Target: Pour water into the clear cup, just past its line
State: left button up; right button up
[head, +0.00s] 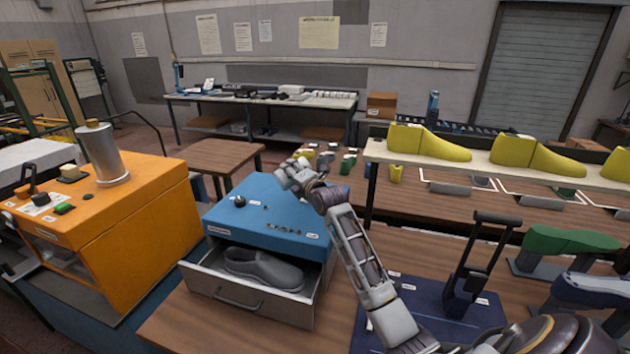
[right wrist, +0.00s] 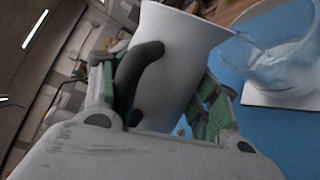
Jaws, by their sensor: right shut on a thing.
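My right gripper (head: 297,174) is over the blue cabinet (head: 262,222) in the head view. In the right wrist view the same gripper (right wrist: 170,85) is shut on a white jug (right wrist: 180,62), with a finger on each side of it. The jug's flared rim is close beside the clear cup (right wrist: 285,62), near its edge. The clear cup stands on a white pad (right wrist: 285,99) on the blue surface. Some clear liquid seems to show low in the cup; its level and line cannot be read. My left gripper is out of view.
An open drawer (head: 250,308) with a grey shoe (head: 262,270) juts from the blue cabinet. An orange machine (head: 140,240) stands left. A shelf with yellow lasts (head: 430,143) is at right. A dark blue mat (head: 485,318) with a black stand lies in front right.

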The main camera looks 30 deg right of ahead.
jog(key=shift+d+r+m+p, duration=0.2)
jog(key=shift+r+m+p, duration=0.05)
jog(key=shift+r+p, duration=0.2)
jog(key=shift+d+r+m+p, duration=0.2)
jog(key=shift+r+m+p, duration=0.05)
jog(key=shift+r+p, duration=0.2)
dwell(0.5)
jog(key=shift+r+p, duration=0.3)
dwell(0.4)
jog(key=shift+a+f+n+b, duration=0.25)
jog(key=shift+a+f+b, duration=0.1)
jog(key=shift+f+b, duration=0.35)
jog(key=shift+a+f+n+b, duration=0.25)
jog(key=shift+a+f+b, duration=0.05)
jog(key=shift+f+b, duration=0.35)
jog(key=shift+r+n, duration=0.3)
jog(key=shift+p, duration=0.3)
jog(key=shift+d+r+n+h+p, duration=0.15)
jog(key=shift+r+n+h+p, duration=0.2)
jog(key=shift+n+p, duration=0.7)
jog(key=shift+d+f+n, duration=0.1)
jog(key=shift+f+n, duration=0.15)
jog(key=shift+n, duration=0.4)
jog(key=shift+s+f+n, duration=0.1)
jog(key=shift+f+n, duration=0.05)
jog(key=shift+n, duration=0.15)
